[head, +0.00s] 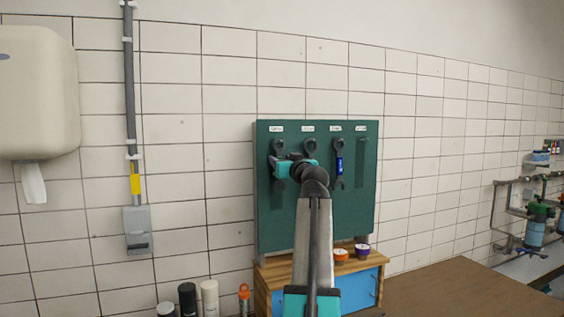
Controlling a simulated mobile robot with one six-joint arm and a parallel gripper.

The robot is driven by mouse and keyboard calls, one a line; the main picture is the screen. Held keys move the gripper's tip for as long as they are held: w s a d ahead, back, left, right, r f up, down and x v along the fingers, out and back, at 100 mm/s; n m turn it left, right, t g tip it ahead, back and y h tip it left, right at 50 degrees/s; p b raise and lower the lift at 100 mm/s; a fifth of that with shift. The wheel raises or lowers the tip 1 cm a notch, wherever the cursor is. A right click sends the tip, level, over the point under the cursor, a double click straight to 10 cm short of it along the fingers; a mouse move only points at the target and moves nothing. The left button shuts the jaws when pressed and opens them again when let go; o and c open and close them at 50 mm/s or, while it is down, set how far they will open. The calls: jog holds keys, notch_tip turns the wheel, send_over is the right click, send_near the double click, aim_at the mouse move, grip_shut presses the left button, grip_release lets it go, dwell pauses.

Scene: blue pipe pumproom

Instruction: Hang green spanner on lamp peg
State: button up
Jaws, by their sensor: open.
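A dark green tool board (317,215) stands against the tiled wall, with a row of small labels too small to read. Three spanners hang along it: a left spanner (278,145), a middle spanner (309,144), and a right spanner (338,164) with a blue handle. The handles of the left and middle ones are mostly hidden by my arm, so I cannot tell which is green. The far-right place (361,163) shows only a dark spanner outline. My gripper (288,167) is open in front of the left and middle spanners; its fingertips are not clear.
The board stands on a wooden cabinet with a blue front (356,289). An orange cup (341,255) and a purple cup (362,250) sit on its top. Several bottles (209,297) stand at lower left. A brown tabletop (450,290) at right is clear.

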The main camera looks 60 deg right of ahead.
jog(key=b+v, duration=0.5)
jog(key=v, duration=0.8)
jog(key=shift+s+a, duration=0.25)
jog(key=shift+s, duration=0.05)
jog(key=shift+f, duration=0.1)
